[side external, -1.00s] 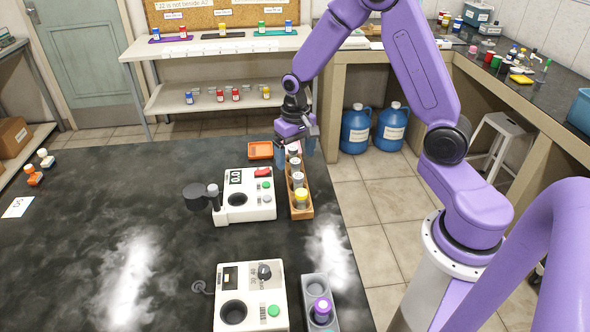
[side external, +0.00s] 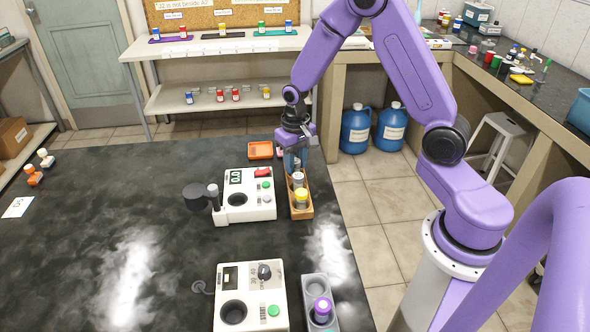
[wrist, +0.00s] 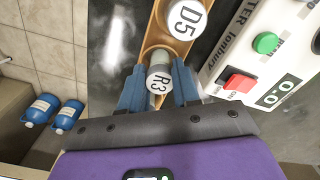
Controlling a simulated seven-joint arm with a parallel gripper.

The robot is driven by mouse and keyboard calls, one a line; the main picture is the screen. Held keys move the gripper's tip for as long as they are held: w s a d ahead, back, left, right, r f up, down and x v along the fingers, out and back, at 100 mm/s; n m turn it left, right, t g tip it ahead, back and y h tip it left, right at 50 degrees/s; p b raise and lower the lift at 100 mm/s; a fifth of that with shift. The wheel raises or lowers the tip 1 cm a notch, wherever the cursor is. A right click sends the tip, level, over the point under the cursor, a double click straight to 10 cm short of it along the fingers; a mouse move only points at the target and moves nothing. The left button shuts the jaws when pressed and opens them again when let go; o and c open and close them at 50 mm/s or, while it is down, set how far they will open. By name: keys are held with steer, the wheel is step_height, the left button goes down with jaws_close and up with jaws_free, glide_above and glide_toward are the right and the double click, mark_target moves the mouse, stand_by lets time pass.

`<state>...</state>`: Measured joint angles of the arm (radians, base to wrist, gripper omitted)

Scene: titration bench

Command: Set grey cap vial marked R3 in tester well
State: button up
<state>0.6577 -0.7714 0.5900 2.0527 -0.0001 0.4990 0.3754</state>
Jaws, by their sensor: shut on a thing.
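The vial marked R3 (wrist: 159,80) has a grey cap and sits at the end of the wooden rack (wrist: 150,42) in the wrist view. My gripper (wrist: 160,92) is shut on it, with a blue finger on each side. In the side view my gripper (side external: 295,158) is over the far part of the wooden rack (side external: 302,212) and partly hides the vial. The white tester (side external: 248,207) with a red switch, green buttons and a display stands left of the rack. Its round dark well (side external: 238,199) looks empty.
A vial marked D5 (wrist: 183,18) stands beside R3, and a yellow-capped vial (side external: 301,198) is at the rack's near end. A black disc (side external: 197,196) lies left of the tester. A second white device (side external: 250,297) and a grey rack with a purple-capped vial (side external: 321,309) are nearer.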

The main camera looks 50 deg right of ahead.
steer(key=shift+r, duration=3.75)
steer(key=w+a+r+n, duration=0.1)
steer(key=w+a+n, duration=0.25)
steer(key=a, duration=1.45)
steer(key=shift+s+a+f+n, duration=0.1)
steer(key=shift+f+n, duration=0.15)
steer(key=shift+f, duration=0.7)
steer(key=shift+s+a+f+n, duration=0.1)
steer(key=shift+f+n, duration=0.1)
steer(key=shift+f, duration=0.7)
steer(key=shift+f, duration=1.7)
steer(key=o, duration=1.3)
steer(key=shift+c, duration=0.2)
steer(key=shift+a, duration=0.1)
